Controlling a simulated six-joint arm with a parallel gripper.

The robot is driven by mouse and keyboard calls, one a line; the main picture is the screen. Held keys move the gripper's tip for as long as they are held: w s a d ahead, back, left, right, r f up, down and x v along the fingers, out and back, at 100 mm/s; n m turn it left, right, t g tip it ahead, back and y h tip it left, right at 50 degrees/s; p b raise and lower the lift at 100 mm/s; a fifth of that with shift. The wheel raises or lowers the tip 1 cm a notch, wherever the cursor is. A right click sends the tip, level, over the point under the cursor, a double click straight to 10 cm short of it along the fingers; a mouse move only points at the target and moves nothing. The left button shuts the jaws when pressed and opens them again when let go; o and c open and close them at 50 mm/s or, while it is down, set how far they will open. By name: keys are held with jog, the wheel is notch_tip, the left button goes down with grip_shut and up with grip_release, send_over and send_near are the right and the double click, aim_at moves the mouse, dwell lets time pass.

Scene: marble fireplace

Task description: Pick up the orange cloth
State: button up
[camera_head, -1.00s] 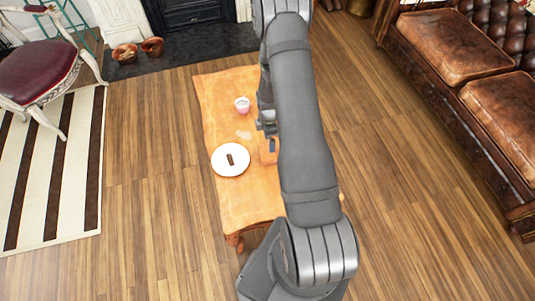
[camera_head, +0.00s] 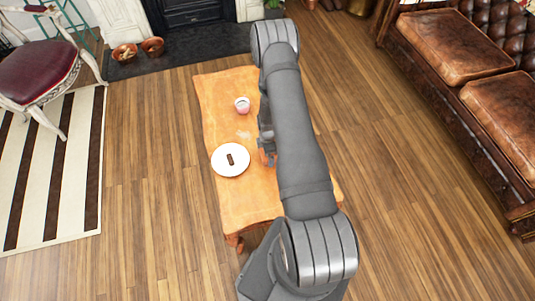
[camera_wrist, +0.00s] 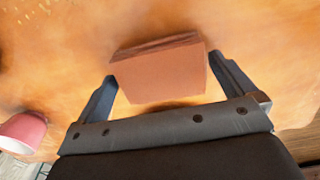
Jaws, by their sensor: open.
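The orange cloth (camera_wrist: 160,80) looks like a thick folded block with a darker, layered-looking far edge. In the wrist view it lies on the wooden table (camera_head: 250,200), between the two fingers of my gripper (camera_wrist: 163,68). The fingers are apart, one on each side of it; a narrow gap shows at the right finger, and I cannot tell whether the left finger touches it. In the head view my gripper (camera_head: 268,152) is low over the table's right side, and my arm hides most of the cloth.
A white plate (camera_head: 220,168) with a small dark brown bar (camera_head: 230,159) sits left of my gripper. A pink and white cup (camera_head: 242,105) stands farther back; it also shows in the wrist view (camera_wrist: 22,132). A pale patch (camera_head: 244,135) lies between them. A leather sofa (camera_head: 455,45) is at right.

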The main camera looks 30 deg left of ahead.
jog(key=shift+f, duration=0.35)
jog(key=shift+c, duration=0.2)
jog(key=c, duration=0.7)
jog(key=shift+o, duration=0.2)
jog(key=shift+r, duration=0.15)
jog(key=shift+r, duration=0.55)
jog(key=r, duration=0.1)
jog(key=d+r, duration=0.1)
jog(key=r, duration=0.1)
jog(key=shift+w+r, duration=0.1)
jog(key=shift+r, duration=0.1)
jog(key=w+d+r, duration=0.1)
jog(key=d+r, duration=0.5)
jog(key=d, duration=0.4)
jog(key=shift+d+r, duration=0.15)
jog(key=shift+d, duration=0.15)
